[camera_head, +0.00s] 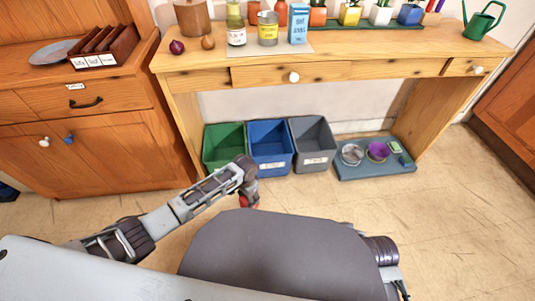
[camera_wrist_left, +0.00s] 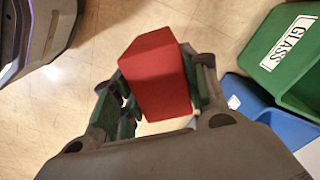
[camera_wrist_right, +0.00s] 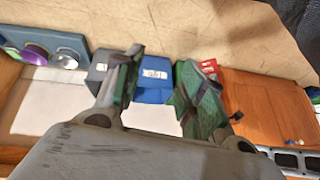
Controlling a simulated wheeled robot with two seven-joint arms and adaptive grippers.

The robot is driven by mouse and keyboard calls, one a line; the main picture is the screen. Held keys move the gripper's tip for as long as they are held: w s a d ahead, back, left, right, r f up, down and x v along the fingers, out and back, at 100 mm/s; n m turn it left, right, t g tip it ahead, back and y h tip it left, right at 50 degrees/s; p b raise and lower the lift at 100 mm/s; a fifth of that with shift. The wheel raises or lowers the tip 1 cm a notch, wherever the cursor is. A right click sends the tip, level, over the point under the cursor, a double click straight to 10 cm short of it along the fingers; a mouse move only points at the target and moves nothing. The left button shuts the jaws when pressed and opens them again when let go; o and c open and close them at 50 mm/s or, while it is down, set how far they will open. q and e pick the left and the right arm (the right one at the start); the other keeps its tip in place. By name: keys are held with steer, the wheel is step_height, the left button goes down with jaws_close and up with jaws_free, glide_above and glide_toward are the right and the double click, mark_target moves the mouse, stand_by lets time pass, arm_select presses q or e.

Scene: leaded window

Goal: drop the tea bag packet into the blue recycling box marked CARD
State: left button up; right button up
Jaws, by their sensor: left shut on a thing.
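My left gripper (camera_wrist_left: 155,95) is shut on a red box-shaped packet (camera_wrist_left: 158,80), taken to be the tea bag packet; no print on it is readable. In the head view the packet (camera_head: 249,203) shows only partly, low in front of the bins. The blue recycling box (camera_head: 280,168) stands on the floor under the table, between a green and a grey box. Its label is too small to read. In the left wrist view the blue box (camera_wrist_left: 285,127) is right of the packet, apart from it. My right gripper (camera_wrist_right: 155,92) is open and empty.
The green box (camera_head: 222,147), marked GLASS in the left wrist view, and the grey box (camera_head: 313,150) flank the blue one. A blue-grey tray (camera_head: 375,173) with tins lies to the right. Floor in front is clear.

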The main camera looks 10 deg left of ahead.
arm_select(q)
steer(key=w+m, duration=0.1)
steer(key=m, duration=0.1)
steer(key=shift+w+a+f+m, duration=0.2)
steer(key=shift+w+f+m, duration=0.1)
steer(key=shift+w+m, duration=0.1)
steer(key=shift+w+d+m, duration=0.1)
steer(key=shift+w+m, duration=0.15)
steer(key=shift+m, duration=0.4)
steer(key=shift+w+d+m, duration=0.1)
steer(key=shift+w+m, duration=0.1)
steer(key=shift+m, duration=0.75)
arm_select(e)
steer(key=shift+s+d+f+g+h, duration=0.1)
steer(key=shift+s+d+f+g, duration=0.1)
steer(key=shift+s, duration=0.2)
steer(key=shift+s+d+f+g+h, duration=0.1)
steer(key=shift+s+g, duration=0.1)
steer(key=shift+s, duration=0.15)
steer(key=shift+s+d+f+g+h, duration=0.1)
steer(key=shift+s+d+f+g, duration=0.1)
steer(key=shift+s, duration=0.2)
arm_select(q)
steer(key=shift+m, duration=0.4)
steer(key=shift+w, duration=0.15)
